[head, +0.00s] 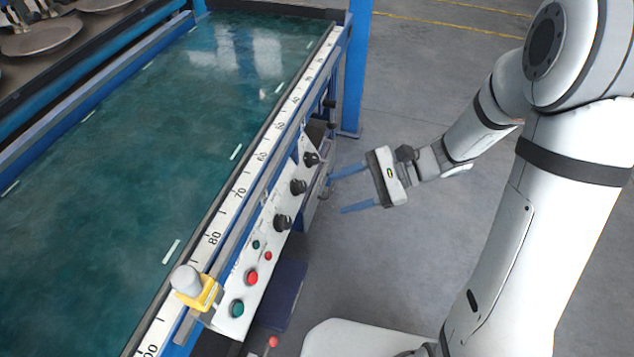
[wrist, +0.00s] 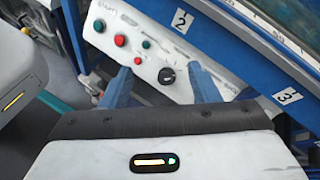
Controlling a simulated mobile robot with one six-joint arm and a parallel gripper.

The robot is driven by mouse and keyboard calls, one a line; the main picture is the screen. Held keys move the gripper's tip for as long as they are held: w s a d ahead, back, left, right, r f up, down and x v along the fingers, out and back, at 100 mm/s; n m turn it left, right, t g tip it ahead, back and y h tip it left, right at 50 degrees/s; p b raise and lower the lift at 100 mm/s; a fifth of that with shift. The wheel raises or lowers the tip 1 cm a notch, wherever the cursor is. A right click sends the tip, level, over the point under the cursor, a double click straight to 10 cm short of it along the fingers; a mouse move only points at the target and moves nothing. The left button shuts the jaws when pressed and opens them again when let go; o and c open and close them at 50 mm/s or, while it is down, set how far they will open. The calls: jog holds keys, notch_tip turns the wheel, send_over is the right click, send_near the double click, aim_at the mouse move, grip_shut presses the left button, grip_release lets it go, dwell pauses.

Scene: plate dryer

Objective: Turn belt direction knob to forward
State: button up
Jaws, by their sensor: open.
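A white control panel (head: 262,248) runs along the side of the belt machine. It carries black knobs in a row: a near one (head: 282,223), a middle one (head: 298,187) and a far one (head: 311,159). Their labels are too small to read, so I cannot tell which sets belt direction. My gripper (head: 337,192) is open and empty, with its blue fingers pointing at the panel from the right. In the wrist view, one black knob (wrist: 167,76) shows between the fingers, beyond their tips and apparently untouched. Its pointer setting is unclear.
Red (head: 252,277) and green (head: 237,308) buttons sit on the panel's near end. A yellow bracket with a grey cap (head: 187,281) stands above them. The green belt (head: 150,150) lies left of a ruled edge. A blue post (head: 356,70) stands behind. Grey floor is open around the gripper.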

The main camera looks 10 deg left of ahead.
jog(key=w+a+f+m+t+y+b, duration=0.25)
jog(key=w+f+m, duration=0.2)
jog(key=f, duration=0.45)
jog(key=m+t+y+b, duration=0.3)
jog(key=m+t+b, duration=0.1)
jog(key=m+b, duration=0.15)
send_near(305, 189)
jog(key=a, duration=0.6)
jog(key=w+a, duration=0.1)
jog(key=a, duration=0.1)
jog(key=shift+w+a, duration=0.15)
jog(key=shift+a, duration=0.1)
jog(key=shift+c, duration=0.2)
jog(key=shift+b, duration=0.3)
jog(key=c, duration=0.9)
